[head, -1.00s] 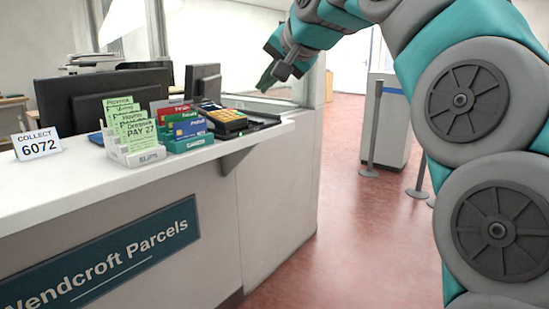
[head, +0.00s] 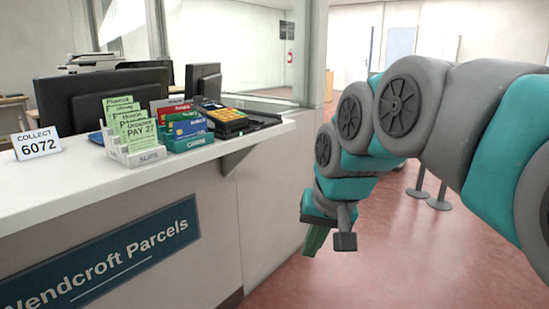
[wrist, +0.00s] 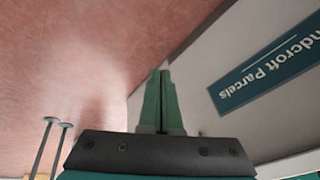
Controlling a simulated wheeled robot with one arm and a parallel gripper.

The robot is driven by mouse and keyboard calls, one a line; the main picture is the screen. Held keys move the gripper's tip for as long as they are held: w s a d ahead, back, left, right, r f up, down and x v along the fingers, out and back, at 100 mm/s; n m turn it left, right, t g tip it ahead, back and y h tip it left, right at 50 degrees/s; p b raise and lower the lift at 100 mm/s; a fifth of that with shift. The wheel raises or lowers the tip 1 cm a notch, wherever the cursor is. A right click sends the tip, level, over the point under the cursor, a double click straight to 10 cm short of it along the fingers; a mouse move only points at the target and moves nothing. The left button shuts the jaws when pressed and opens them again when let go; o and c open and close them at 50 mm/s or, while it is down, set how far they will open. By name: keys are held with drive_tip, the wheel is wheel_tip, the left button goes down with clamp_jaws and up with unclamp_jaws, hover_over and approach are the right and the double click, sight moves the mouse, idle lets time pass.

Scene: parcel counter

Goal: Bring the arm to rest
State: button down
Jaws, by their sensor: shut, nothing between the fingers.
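My gripper (head: 314,240) hangs at the end of my teal and grey arm, to the right of the counter and below its top. In the wrist view my gripper (wrist: 162,75) shows two green fingers pressed together with nothing between them. They point down past the counter's front toward the red floor. The arm is bent, with its upper part coming in from the right edge of the head view.
The white counter (head: 60,200) carries card racks (head: 185,142), a slip holder (head: 135,155), a card terminal (head: 225,120) and a COLLECT 6072 sign (head: 37,143). Barrier posts (head: 440,195) stand behind my arm. The red floor (head: 400,270) is clear at the lower right.

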drive_tip(key=s+d+f+g+h, duration=0.1)
drive_tip(key=s+d+f, duration=0.3)
drive_tip(key=s+f, duration=0.5)
drive_tip(key=s+d+f+g+h, duration=0.1)
drive_tip(key=s+d+f+g, duration=0.3)
drive_tip(key=s+f, duration=0.5)
drive_tip(key=s, duration=0.5)
drive_tip(key=shift+s+d+f+n+g, duration=0.2)
drive_tip(key=shift+s+f+n+g, duration=0.1)
drive_tip(key=shift+n, duration=0.1)
drive_tip(key=c, duration=1.6)
unclamp_jaws()
